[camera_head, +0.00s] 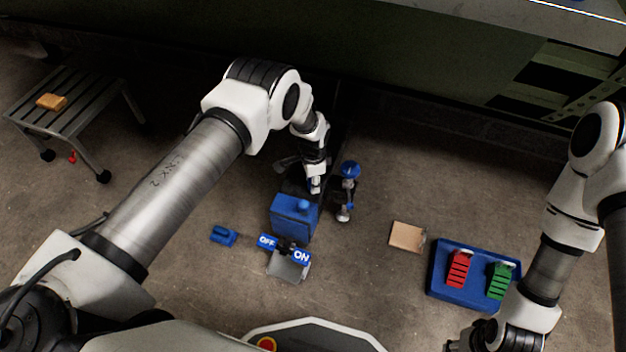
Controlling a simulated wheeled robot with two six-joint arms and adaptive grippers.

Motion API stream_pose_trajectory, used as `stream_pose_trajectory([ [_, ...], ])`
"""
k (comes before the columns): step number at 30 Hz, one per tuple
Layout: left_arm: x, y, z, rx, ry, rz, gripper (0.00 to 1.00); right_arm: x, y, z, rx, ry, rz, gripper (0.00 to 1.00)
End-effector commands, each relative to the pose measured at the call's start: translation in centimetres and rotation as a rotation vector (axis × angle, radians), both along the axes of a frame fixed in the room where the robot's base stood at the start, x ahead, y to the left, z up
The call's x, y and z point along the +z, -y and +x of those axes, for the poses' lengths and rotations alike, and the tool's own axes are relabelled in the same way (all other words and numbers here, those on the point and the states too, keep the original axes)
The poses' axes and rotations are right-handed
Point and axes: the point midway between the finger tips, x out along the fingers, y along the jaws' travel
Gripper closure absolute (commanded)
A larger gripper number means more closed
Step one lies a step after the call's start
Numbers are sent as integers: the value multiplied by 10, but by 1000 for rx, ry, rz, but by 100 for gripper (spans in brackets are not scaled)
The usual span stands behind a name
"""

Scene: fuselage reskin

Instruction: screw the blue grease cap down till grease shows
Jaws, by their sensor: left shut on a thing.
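My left gripper (316,187) points down just behind a blue box (295,218) with a round blue knob (303,204) on its top. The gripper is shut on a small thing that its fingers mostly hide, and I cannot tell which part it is. To its right, apart from it, a round blue cap (349,169) sits on top of a dark and metal fitting (345,205). I cannot tell which blue part is the grease cap. No grease can be made out. My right gripper (462,345) is at the bottom edge, partly cut off, its fingers unclear.
An OFF/ON switch sign (285,249) stands in front of the blue box. A small blue block (223,236) lies left of it. A tan square (407,237) and a blue tray (440,285) with red and green pieces lie right. A slatted stool (75,105) stands far left.

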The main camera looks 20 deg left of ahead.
Motion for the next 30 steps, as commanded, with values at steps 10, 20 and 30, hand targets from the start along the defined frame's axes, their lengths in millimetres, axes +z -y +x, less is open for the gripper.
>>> stream_pose_trajectory([
  [10,0,0,0,-111,1,1,100,1,0,0,0,0,0,60],
  [20,0,0,0,-120,1,1,100,1,0,0,0,0,0,60],
  [30,0,0,0,-119,0,0,40,1,0,0,0,0,0,60],
])
